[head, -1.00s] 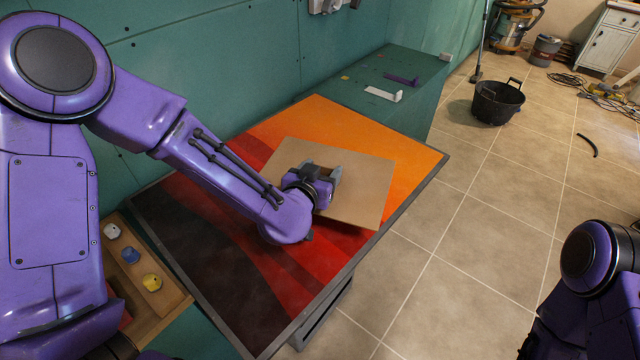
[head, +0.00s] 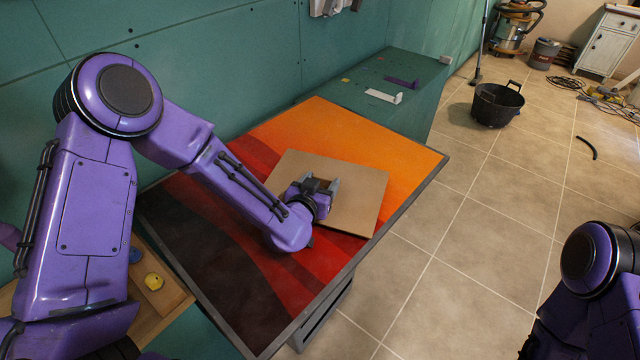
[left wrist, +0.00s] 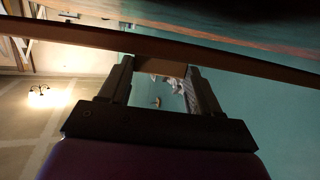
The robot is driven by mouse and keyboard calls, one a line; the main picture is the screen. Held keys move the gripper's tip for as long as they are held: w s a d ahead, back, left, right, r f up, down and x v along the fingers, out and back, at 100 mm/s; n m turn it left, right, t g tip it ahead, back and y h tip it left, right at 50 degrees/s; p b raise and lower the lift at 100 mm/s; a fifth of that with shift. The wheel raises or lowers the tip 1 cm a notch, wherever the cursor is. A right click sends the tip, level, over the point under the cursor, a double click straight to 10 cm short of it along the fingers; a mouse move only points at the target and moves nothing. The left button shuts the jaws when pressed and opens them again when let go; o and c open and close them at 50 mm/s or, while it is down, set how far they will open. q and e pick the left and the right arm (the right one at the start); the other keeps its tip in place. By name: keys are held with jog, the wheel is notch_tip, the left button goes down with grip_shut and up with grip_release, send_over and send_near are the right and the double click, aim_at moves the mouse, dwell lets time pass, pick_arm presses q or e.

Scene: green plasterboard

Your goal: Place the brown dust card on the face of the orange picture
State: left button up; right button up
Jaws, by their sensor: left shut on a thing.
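The brown dust card (head: 358,200) is a flat tan square, slightly turned relative to the picture's frame. The orange picture (head: 390,150) lies face up, with orange, red and dark bands and a dark grey frame. My left gripper (head: 328,186) is shut on the card and holds it over the middle of the picture, towards its right edge. In the left wrist view the card (left wrist: 250,62) is a brown strip seen edge-on, with a brown piece between the fingers. A teal gap shows there between card and picture. The right gripper is out of view.
A green surface (head: 425,72) with white and purple brackets stands behind the picture, beside the green wall.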

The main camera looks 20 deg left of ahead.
pick_arm(q)
jog(key=shift+s+f, duration=0.25)
jog(key=shift+f, duration=0.25)
jog(key=o, duration=1.2)
jog(key=shift+s+f, duration=0.15)
jog(key=shift+f, duration=0.05)
jog(key=shift+d+r+p, duration=0.1)
jog(key=shift+r+p, duration=0.4)
jog(key=shift+r, duration=0.15)
jog(key=b+v, duration=0.1)
jog(key=v, duration=0.7)
jog(key=shift+s+r, duration=0.15)
jog(key=shift+r, duration=0.1)
jog(key=p+v, duration=0.3)
jog(key=p, duration=0.2)
jog(key=shift+r, duration=0.15)
